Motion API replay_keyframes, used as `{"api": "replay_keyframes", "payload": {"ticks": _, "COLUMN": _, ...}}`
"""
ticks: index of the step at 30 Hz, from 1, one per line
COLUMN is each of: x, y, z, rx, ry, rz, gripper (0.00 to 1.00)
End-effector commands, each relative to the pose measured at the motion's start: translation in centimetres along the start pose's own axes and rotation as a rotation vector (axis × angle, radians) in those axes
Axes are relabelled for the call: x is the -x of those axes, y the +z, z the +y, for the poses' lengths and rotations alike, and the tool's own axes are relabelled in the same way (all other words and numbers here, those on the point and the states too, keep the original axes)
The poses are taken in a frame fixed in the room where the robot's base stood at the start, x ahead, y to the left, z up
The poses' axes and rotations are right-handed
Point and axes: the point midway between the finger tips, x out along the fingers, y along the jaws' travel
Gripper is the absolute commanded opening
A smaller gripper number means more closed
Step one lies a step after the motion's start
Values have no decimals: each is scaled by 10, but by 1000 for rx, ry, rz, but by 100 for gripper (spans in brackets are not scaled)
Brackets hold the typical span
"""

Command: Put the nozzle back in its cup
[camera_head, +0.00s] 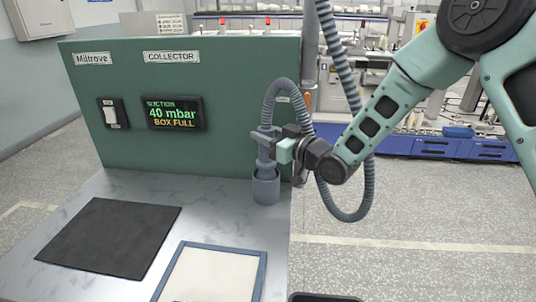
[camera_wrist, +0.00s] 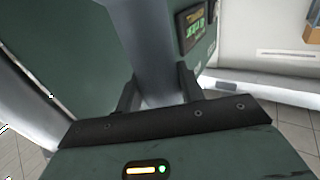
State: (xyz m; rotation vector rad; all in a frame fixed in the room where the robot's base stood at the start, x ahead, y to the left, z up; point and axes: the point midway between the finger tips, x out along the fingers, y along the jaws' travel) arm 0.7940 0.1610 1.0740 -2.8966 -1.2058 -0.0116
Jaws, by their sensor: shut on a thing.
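The nozzle (camera_head: 266,152) is grey-blue and stands roughly upright, with a ribbed hose (camera_head: 287,84) looping up from its top. My gripper (camera_head: 270,140) is shut on the nozzle's upper part. In the wrist view the nozzle (camera_wrist: 155,45) is a grey shaft between my two dark fingers (camera_wrist: 158,92). The cup (camera_head: 266,190) is a grey-blue cylinder on the metal bench near the green panel. The nozzle's lower end is at the cup's mouth, lined up with it; I cannot tell how deep it sits.
The green panel (camera_head: 215,75) stands behind the cup, with a rocker switch (camera_head: 115,114) and a screen (camera_head: 173,113) reading "SUCTION 40 mbar BOX FULL". A black mat (camera_head: 112,237) and a blue-framed pale tray (camera_head: 262,264) lie on the bench (camera_head: 190,212). The hose also hangs below my arm.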

Motion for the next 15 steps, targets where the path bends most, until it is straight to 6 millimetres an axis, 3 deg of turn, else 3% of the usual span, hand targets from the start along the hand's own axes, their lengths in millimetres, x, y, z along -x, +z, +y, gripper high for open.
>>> {"api": "replay_keyframes", "payload": {"ticks": 9, "x": 0, "y": 38, "z": 0, "rx": -1, "ry": 0, "rz": 0, "gripper": 0}}
{"api": "replay_keyframes", "payload": {"ticks": 15, "x": 0, "y": 46, "z": 0, "rx": 1, "ry": 0, "rz": 3, "gripper": 0}}
